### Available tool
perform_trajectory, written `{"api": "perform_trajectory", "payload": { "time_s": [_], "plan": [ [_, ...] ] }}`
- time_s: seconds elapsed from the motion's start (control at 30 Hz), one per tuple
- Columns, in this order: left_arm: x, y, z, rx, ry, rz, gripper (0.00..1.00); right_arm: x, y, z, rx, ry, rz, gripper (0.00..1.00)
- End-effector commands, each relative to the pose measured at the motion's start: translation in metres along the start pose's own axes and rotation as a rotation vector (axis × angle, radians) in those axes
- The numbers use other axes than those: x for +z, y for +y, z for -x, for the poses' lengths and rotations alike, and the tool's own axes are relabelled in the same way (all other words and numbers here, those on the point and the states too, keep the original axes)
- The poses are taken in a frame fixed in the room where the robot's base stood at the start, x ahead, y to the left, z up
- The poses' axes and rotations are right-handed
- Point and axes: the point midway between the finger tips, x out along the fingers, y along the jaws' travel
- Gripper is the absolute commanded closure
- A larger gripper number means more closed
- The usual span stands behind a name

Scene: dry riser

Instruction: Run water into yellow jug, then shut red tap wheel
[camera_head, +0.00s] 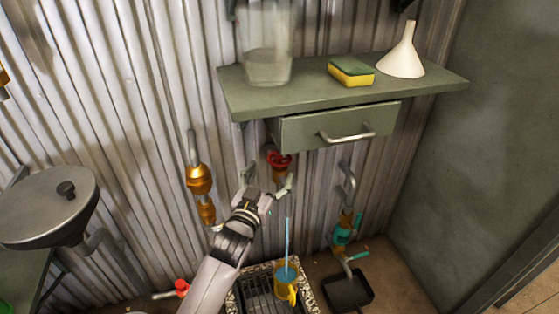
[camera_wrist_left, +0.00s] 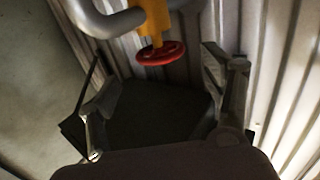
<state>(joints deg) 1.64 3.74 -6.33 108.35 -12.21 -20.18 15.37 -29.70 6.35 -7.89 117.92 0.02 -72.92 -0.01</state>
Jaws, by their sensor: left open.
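The red tap wheel (camera_head: 278,160) is on the corrugated wall below the drawer; it also shows in the left wrist view (camera_wrist_left: 160,53) under a yellow tap body (camera_wrist_left: 154,18). My left gripper (camera_head: 268,180) is open just in front of and below the wheel. Its fingers stand apart on either side of the wheel in the wrist view, with no clear contact. A thin blue water stream (camera_head: 287,238) falls into the yellow jug (camera_head: 292,293), which stands upright on the floor grate (camera_head: 255,292). Blue water shows inside the jug. My right gripper is not in view.
A green shelf (camera_head: 430,82) with a drawer (camera_head: 330,127) overhangs the tap, holding a clear container (camera_head: 268,65), a sponge (camera_head: 350,72) and a white funnel (camera_head: 403,55). Brass fittings (camera_head: 200,180) are left, a teal tap (camera_head: 343,232) right. A red-handled pipe (camera_head: 181,287) is low left.

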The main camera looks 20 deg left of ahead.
Motion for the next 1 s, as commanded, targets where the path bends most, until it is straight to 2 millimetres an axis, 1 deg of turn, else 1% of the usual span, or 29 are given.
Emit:
{"api": "perform_trajectory", "payload": {
  "time_s": [0.03, 0.2, 0.3, 0.4, 0.57, 0.8, 1.0],
  "plan": [
    [0.001, 0.0, -0.012, 0.0, 0.002, -0.001, 0.26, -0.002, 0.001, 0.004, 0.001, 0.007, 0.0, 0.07],
    [0.001, 0.0, -0.045, 0.0, 0.0, -0.001, 0.26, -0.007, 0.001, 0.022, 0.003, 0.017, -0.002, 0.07],
    [0.001, 0.0, -0.06, 0.0, 0.0, 0.0, 0.26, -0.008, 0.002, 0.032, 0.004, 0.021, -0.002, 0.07],
    [0.001, 0.0, -0.07, 0.0, -0.001, 0.0, 0.26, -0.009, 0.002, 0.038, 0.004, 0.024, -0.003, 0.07],
    [0.001, 0.0, -0.076, 0.0, -0.001, 0.0, 0.26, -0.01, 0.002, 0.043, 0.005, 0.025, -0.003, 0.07],
    [0.001, 0.0, -0.076, 0.0, -0.002, 0.0, 0.26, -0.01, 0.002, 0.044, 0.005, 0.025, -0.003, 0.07],
    [0.001, 0.0, -0.076, 0.0, -0.002, 0.0, 0.4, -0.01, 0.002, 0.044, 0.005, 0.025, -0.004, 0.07]
  ]
}}
